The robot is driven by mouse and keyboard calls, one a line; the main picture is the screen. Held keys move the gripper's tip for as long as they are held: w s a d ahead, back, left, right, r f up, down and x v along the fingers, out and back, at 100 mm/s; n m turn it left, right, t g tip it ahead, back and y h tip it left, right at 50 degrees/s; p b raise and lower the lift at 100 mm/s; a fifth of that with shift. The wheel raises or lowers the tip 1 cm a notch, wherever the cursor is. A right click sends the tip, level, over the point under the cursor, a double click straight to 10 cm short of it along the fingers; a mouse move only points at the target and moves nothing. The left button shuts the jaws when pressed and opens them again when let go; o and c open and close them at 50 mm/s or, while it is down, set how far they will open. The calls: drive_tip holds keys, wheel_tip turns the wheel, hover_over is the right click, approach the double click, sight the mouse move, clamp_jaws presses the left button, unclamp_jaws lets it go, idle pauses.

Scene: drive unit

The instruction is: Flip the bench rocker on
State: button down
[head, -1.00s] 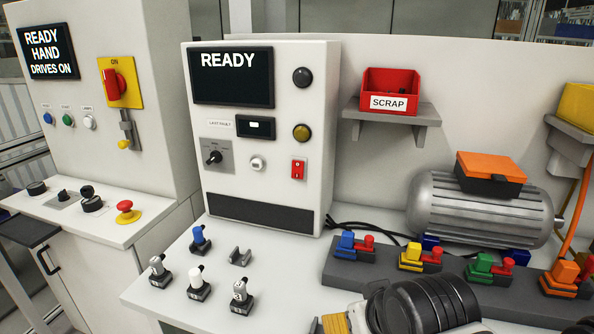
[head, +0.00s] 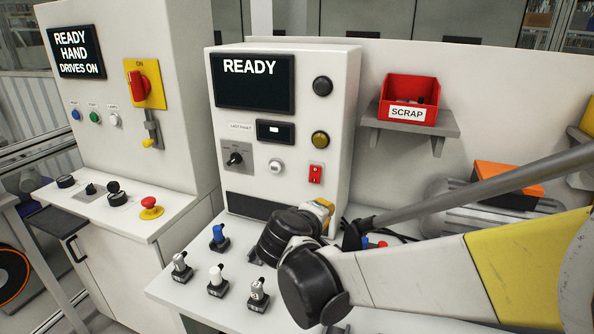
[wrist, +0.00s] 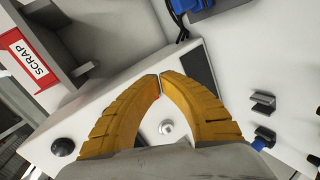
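The bench rocker (head: 316,173) is a small red switch on the low right part of the white bench panel (head: 290,200), under an amber round button. Which way it is tipped is too small to tell. My gripper (head: 325,208) is just below and in front of it in the head view, partly hidden by my own wrist. In the wrist view my gripper's yellow fingers (wrist: 160,76) have their tips together with nothing between them. The panel face lies beyond them.
A white round button (head: 275,167) and a selector knob (head: 236,158) sit left of the rocker. A red scrap bin (head: 409,94) stands on a shelf at right. Several small toggles, including a blue one (head: 219,237), stand on the bench below. The screen (head: 252,83) reads READY.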

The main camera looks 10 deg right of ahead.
sight(312, 179)
drive_tip(key=w+a+r+n+t+h+p, duration=0.1)
drive_tip(key=w+a+n+t, duration=0.2)
drive_tip(key=w+a, duration=0.2)
drive_tip(key=shift+w+a+r, duration=0.25)
drive_tip(key=shift+w+a, duration=0.05)
drive_tip(key=shift+a, duration=0.8)
drive_tip(key=shift+d, duration=0.1)
drive_tip(key=b+x, duration=0.3)
drive_tip(key=x, duration=0.9)
drive_tip(key=shift+w+d, duration=0.2)
drive_tip(key=shift+w, duration=0.1)
drive_tip(key=shift+w+d, duration=0.3)
drive_tip(key=shift+w, duration=0.25)
drive_tip(key=shift+w+d, duration=0.1)
